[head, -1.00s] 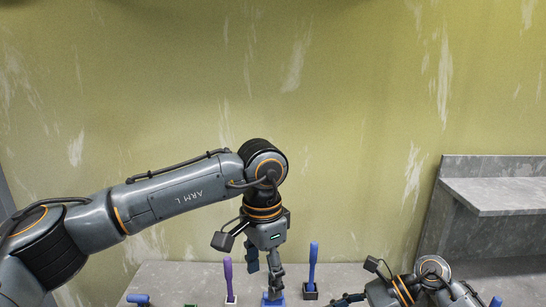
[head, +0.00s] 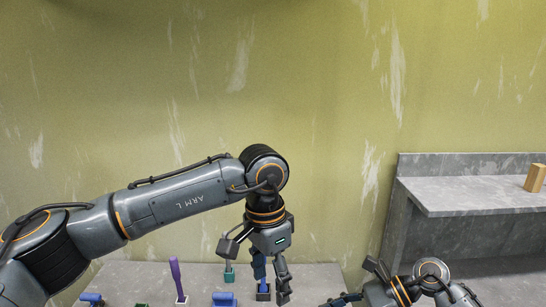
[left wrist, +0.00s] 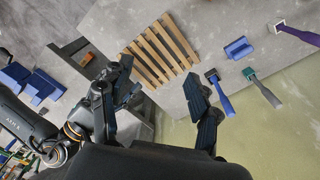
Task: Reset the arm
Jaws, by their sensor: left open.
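My left gripper (head: 270,280) hangs downward over the table in the head view. It is open and empty, and its two spread fingers show in the left wrist view (left wrist: 160,105). A blue-handled tool in a black base (head: 263,296) stands behind the fingers, partly hidden by them; it also shows beside the right finger in the left wrist view (left wrist: 222,97). My right gripper (head: 345,299) is at the lower edge of the head view, partly cut off, and its jaw opening cannot be made out.
A purple-handled tool (head: 176,278), a green-based tool (head: 229,276) and blue blocks (head: 223,299) (head: 92,298) stand on the table. A slatted wooden rack (left wrist: 160,52) lies on the grey surface. A grey shelf (head: 470,195) at right holds a wooden block (head: 535,178).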

